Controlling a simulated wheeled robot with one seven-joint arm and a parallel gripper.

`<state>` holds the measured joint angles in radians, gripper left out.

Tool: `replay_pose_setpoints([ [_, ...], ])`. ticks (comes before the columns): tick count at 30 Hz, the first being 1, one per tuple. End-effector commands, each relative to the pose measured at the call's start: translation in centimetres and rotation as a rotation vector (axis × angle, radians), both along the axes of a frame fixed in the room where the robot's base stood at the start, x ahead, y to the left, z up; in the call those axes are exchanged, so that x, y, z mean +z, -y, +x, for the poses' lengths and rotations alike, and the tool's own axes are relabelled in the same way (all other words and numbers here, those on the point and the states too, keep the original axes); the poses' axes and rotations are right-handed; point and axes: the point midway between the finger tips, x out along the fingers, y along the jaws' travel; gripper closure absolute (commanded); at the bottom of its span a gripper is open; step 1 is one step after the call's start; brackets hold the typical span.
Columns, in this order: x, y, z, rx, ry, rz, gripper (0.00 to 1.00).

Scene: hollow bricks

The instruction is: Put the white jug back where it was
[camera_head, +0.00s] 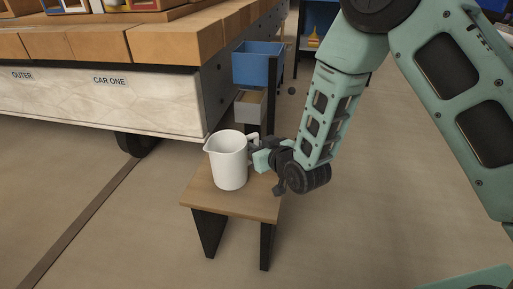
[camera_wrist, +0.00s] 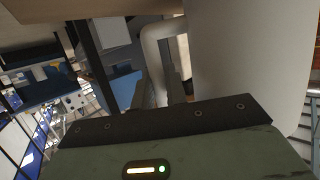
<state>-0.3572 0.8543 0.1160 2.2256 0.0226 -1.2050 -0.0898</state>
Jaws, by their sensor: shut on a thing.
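The white jug (camera_head: 228,163) is upright at the small wooden stool (camera_head: 236,205) in the head view, its spout to the left and its handle to the right. I cannot tell whether its base touches the stool top. My gripper (camera_head: 257,158) comes in from the right and is shut on the jug's handle. In the wrist view the jug's body (camera_wrist: 240,60) fills the right side and the handle (camera_wrist: 153,45) passes down between the fingers (camera_wrist: 165,88). The fingertips are partly hidden behind the gripper's body.
A cart with bricks (camera_head: 165,38) and a pale side panel (camera_head: 100,98) stands behind and left of the stool. A blue bin (camera_head: 258,64) and a grey bin (camera_head: 249,108) hang at its end. Open floor (camera_head: 400,215) lies to the right.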

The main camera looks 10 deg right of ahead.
Motion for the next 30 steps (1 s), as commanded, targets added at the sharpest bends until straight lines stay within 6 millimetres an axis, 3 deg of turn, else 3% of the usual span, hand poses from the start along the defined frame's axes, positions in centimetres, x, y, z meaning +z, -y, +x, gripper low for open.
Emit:
replay_pose_setpoints([
  [5, -0.4, 0.0, 0.0, 0.0, 0.0, 0.0, 1.0],
  [6, -0.3, 0.0, 0.0, 0.0, 0.0, 0.0, 0.75],
  [7, -0.3, 0.0, 0.0, 0.0, 0.0, 0.0, 0.67],
  [8, -0.3, 0.0, 0.0, 0.0, 0.0, 0.0, 0.64],
  [19, 0.3, 0.1, -0.2, 0.0, -0.002, -0.001, 0.64],
  [30, 2.5, 3.0, -6.4, 0.0, -0.005, -0.002, 0.64],
])
